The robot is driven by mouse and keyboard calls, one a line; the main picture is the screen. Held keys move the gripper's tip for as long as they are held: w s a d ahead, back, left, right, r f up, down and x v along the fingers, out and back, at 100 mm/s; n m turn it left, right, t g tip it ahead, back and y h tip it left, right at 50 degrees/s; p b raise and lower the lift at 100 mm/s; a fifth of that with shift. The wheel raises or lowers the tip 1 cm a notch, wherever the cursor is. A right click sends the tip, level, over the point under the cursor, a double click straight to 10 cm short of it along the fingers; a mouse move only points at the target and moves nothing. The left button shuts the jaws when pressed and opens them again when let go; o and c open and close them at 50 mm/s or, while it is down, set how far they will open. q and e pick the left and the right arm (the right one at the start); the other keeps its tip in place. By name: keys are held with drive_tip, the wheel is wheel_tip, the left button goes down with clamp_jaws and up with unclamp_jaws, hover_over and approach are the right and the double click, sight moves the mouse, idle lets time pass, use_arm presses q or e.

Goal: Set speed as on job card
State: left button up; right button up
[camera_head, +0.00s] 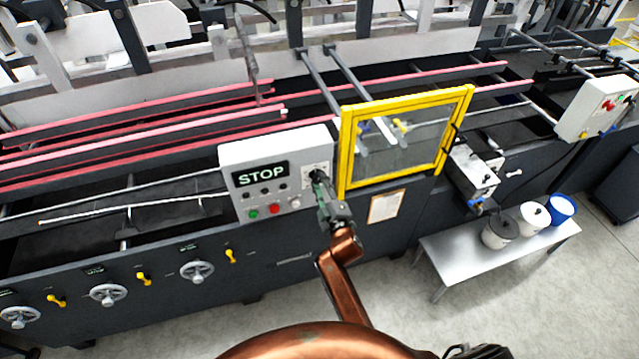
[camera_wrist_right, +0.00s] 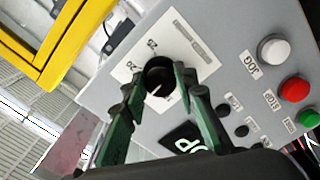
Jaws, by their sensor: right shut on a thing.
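The control panel (camera_head: 240,165) is a light grey box with a dark display (camera_head: 261,173) reading STOP. At its right side is the speed dial, a black round knob (camera_wrist_right: 159,77) on a white scale plate (camera_wrist_right: 200,50) with numbers. A white pointer line shows on the knob; the exact setting is too small to read. My right gripper (camera_wrist_right: 157,85) is shut on the knob, one green finger on each side; it also shows in the head view (camera_head: 318,177). The job card (camera_head: 386,206) is a pale sheet below the yellow-framed guard, its writing unreadable. My left gripper is not in view.
The yellow-framed guard (camera_head: 344,150) stands close to the right of the panel. Red (camera_wrist_right: 294,89), green (camera_wrist_right: 308,118) and white (camera_wrist_right: 274,50) buttons sit on the panel. A low bench (camera_head: 455,262) with pots stands at right. Handwheels (camera_head: 197,272) line the lower left.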

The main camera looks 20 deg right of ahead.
drive_tip(key=shift+f, duration=0.1)
drive_tip(key=o, duration=1.1)
drive_tip(key=s, duration=1.2)
drive_tip(key=shift+d, duration=0.2)
